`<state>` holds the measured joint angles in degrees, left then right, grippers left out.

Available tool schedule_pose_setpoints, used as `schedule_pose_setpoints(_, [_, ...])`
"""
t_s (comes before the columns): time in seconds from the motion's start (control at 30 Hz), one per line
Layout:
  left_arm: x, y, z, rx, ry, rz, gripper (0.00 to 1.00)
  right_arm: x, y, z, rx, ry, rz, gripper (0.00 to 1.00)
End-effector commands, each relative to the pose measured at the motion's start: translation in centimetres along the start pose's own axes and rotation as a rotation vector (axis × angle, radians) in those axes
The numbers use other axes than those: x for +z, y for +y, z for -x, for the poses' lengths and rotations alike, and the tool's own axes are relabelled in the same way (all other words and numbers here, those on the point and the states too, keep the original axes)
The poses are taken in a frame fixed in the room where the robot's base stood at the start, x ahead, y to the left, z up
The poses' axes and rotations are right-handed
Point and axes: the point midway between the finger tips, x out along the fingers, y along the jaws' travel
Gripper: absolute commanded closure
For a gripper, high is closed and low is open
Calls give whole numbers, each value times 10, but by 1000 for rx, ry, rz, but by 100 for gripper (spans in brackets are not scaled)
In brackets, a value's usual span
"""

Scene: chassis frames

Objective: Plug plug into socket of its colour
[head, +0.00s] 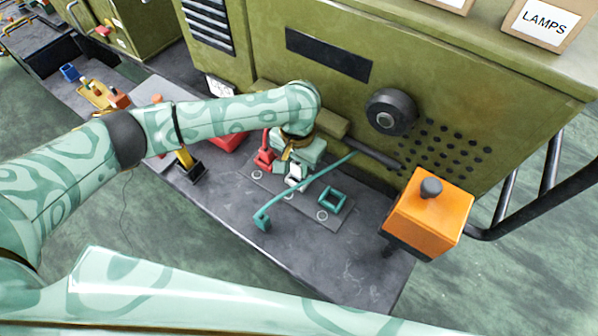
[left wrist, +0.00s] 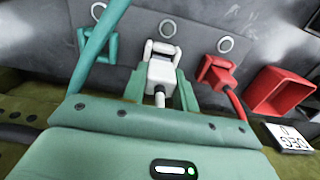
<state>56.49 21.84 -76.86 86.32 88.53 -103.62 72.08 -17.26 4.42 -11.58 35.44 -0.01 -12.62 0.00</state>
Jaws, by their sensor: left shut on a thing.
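My left gripper (head: 292,175) is shut on the white plug (left wrist: 160,76), with one finger on each side of it in the left wrist view (left wrist: 160,90). The white plug is at the white socket (left wrist: 165,27); I cannot tell whether it is fully in. A red plug (left wrist: 217,70) is at the red socket beside it, its red cable trailing away. The open teal socket (head: 332,200) is empty. A teal plug (head: 262,222) is on a stiff teal cable (head: 310,181) that crosses in front of the panel. My right gripper is out of view.
The sockets are on a grey panel (head: 343,213) on a dark shelf (head: 340,260). An orange box (head: 430,210) with a grey knob is at the shelf's right end. A red tray (left wrist: 276,92) lies beyond the red socket. The green cabinet wall (head: 330,105) rises behind.

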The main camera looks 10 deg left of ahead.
Motion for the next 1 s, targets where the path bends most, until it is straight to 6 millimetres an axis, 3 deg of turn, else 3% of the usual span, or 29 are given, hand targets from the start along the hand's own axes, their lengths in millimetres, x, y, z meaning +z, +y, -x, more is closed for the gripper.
schedule_pose_setpoints(0.3, [-7,-4,-43,0,-1,-2,98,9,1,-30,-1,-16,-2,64])
schedule_pose_setpoints(0.67, [-7,-4,-41,0,1,0,98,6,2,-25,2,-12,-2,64])
schedule_pose_setpoints(0.7, [-7,-4,-41,0,2,0,60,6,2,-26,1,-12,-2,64])
schedule_pose_setpoints(0.73, [-7,-4,-41,0,2,0,52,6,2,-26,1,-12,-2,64])
schedule_pose_setpoints(1.0, [-7,-4,-41,0,2,-1,50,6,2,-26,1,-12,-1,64])
